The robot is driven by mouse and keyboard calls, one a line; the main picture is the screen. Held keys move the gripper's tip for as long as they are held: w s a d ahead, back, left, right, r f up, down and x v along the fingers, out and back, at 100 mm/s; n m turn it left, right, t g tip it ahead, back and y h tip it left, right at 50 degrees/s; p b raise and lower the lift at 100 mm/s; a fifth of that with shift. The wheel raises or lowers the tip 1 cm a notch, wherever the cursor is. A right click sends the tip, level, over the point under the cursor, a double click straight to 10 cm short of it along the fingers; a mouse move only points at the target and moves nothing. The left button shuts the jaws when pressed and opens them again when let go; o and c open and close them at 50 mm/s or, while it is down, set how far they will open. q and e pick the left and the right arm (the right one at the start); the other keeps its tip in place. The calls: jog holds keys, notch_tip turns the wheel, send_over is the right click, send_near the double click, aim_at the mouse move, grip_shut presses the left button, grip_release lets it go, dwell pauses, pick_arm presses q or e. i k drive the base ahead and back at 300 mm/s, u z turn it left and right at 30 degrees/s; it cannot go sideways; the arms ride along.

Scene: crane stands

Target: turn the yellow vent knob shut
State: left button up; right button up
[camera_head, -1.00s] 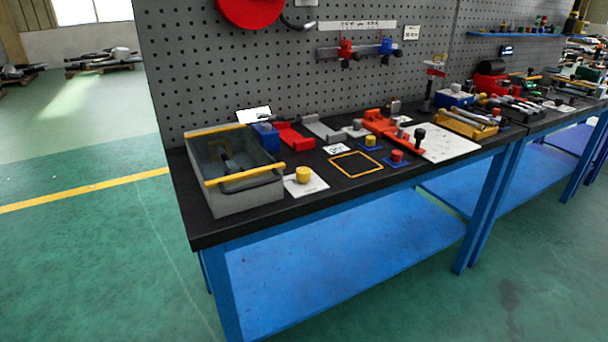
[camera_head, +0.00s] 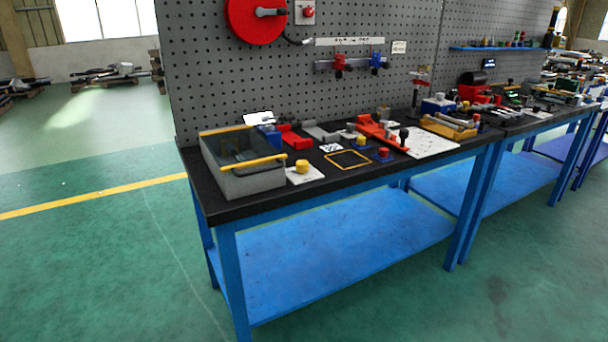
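A yellow knob (camera_head: 302,166) sits on a white square plate (camera_head: 306,177) near the front edge of the black workbench top, just right of a grey bin. The knob is small in the view, and I cannot tell which way it is turned. Neither my left nor my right gripper shows in the head view.
A grey bin (camera_head: 252,183) with yellow handles stands left of the knob. A yellow square outline (camera_head: 347,167), a blue-based red knob (camera_head: 384,154) and a red clamp lie to the right. A pegboard (camera_head: 285,88) rises behind. The floor in front is clear.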

aim_at(301, 165)
jog(key=u, duration=0.4)
jog(key=i, duration=1.2)
jog(key=z, duration=0.15)
